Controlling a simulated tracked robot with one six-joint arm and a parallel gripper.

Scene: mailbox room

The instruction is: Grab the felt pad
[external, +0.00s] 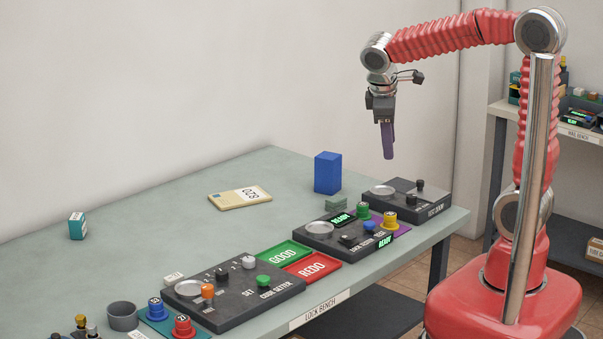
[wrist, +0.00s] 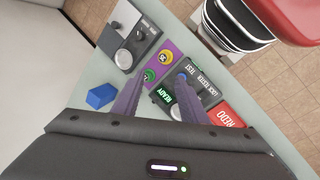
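A small grey-green block (external: 336,203), which looks like the felt pad, lies on the bench between the blue box and the lock tester. I cannot pick it out in the wrist view; my fingers may cover it. My gripper (external: 388,156) hangs fingers-down in the air above the back right of the bench, well above the surface. In the wrist view my gripper (wrist: 162,74) has its two purple fingers spread apart, with nothing held between them.
The blue box (external: 328,173) stands behind the block. A dark device (external: 407,198) sits at right. A yellow card (external: 240,198) lies left; bare bench surrounds it.

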